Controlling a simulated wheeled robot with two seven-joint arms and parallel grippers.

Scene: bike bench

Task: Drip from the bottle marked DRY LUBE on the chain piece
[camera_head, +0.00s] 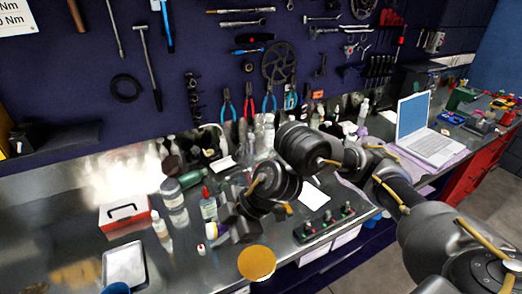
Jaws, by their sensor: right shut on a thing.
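My right gripper (225,232) reaches in from the right over the bench and is shut on a small white thing (211,230), which looks like a bottle; the gripper hides much of it. A bottle with a red cap (208,206) stands just behind the fingers. A white bottle (160,228) stands further left, and a wider pale container (174,203) is behind it. No label is large enough to read as DRY LUBE. I cannot make out the chain piece. A shallow pale tray (125,266) lies at the front left. My left gripper is not in view.
A red and white case (125,214) and a green bottle (190,180) are at the back left. A yellow disc (257,263) is at the front. A block with knobs (324,222) and a laptop (425,135) are to the right. Tools hang on the wall.

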